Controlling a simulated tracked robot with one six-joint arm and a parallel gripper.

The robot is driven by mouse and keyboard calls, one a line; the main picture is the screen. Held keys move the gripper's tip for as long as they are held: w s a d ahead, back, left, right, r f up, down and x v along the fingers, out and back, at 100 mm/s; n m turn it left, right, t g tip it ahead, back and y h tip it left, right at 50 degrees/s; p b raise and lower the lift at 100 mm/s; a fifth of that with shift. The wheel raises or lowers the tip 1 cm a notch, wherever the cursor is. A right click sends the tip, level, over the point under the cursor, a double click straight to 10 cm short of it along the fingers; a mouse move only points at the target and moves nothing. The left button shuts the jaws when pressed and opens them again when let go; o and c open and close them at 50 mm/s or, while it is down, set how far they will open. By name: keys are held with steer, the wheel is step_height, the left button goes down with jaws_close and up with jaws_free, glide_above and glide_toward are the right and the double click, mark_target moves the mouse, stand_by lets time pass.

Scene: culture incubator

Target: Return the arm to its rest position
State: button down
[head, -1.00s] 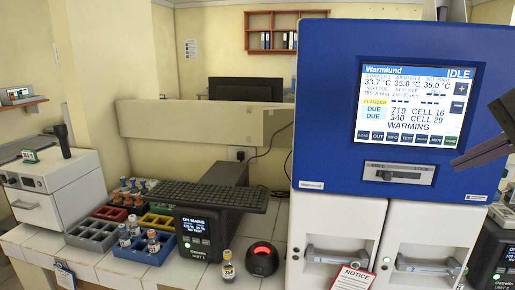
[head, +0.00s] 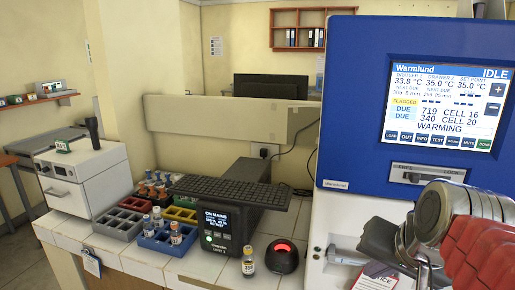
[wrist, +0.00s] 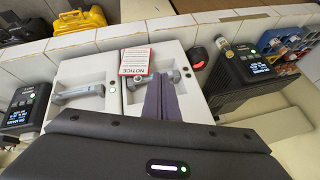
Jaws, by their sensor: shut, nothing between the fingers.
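My gripper (wrist: 161,98) shows in the wrist view with its two dark fingers together and nothing between them. Behind the fingers in that view are the white drawer fronts of the incubator, with grey handles (wrist: 78,94) and a red-edged notice (wrist: 134,62). In the head view my arm (head: 440,225) is folded at the lower right, in front of the incubator (head: 345,150). It covers much of the drawer fronts, and I cannot make out the fingertips there. The incubator screen (head: 444,105) reads IDLE and WARMING.
A vial (head: 248,264) and a black round device with a red light (head: 282,257) stand on the tiled bench left of the incubator. A battery unit (head: 217,230), coloured racks with several vials (head: 178,213) and a white box device (head: 82,178) are further left.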

steer(key=s+a+f+n+g, duration=0.1)
steer(key=s+a+f+n, duration=0.5)
steer(key=f, duration=0.3)
steer(key=shift+s+f, duration=0.25)
steer(key=shift+s, duration=0.45)
